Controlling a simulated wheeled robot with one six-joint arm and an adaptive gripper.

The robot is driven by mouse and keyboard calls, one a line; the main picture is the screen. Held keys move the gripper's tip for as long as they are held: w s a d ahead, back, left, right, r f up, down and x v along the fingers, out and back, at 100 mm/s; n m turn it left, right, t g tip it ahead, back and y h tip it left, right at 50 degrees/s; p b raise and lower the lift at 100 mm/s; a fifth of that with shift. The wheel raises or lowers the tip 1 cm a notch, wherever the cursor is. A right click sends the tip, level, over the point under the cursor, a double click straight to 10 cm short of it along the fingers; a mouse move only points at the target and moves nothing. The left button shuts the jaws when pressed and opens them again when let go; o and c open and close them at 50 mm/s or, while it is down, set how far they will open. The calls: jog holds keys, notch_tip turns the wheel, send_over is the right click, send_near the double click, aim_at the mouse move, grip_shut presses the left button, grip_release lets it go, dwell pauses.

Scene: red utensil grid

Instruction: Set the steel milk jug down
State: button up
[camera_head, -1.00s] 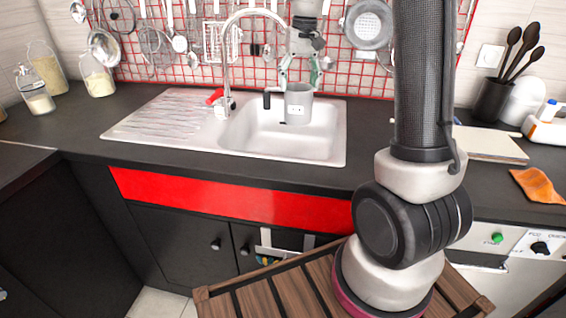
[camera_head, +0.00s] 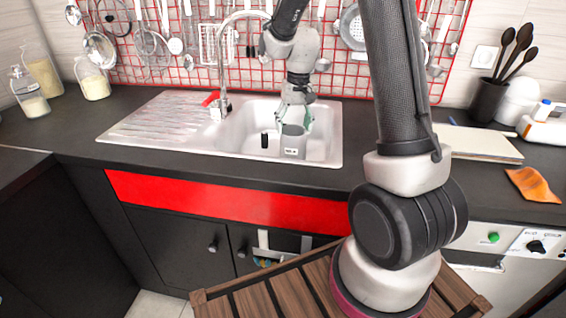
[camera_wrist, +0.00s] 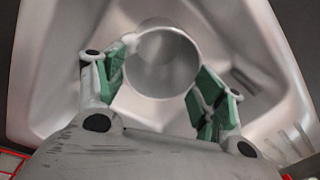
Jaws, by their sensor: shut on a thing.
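The steel milk jug (camera_head: 292,146) is upright and low inside the sink basin, with its black handle to the left. In the wrist view its round open mouth (camera_wrist: 163,62) faces up and looks empty. My gripper (camera_head: 295,121) reaches down from above, with its green-padded fingers on either side of the jug. In the wrist view my gripper (camera_wrist: 165,78) is shut on the jug near its rim. Whether the jug's base touches the sink floor is hidden by the front edge of the basin.
The sink (camera_head: 232,146) has a drainboard (camera_head: 150,120) on its left and a curved tap (camera_head: 222,75) behind. A red grid (camera_head: 140,70) with utensils hangs behind. Glass jars (camera_head: 32,92) stand far left. A board (camera_head: 475,142) and an orange cloth (camera_head: 535,184) lie right.

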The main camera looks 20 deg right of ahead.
aim_at(293, 151)
notch_tip(293, 151, down, 10)
jog(key=shift+r, duration=0.2)
jog(key=o, duration=1.9)
jog(key=shift+f, duration=0.1)
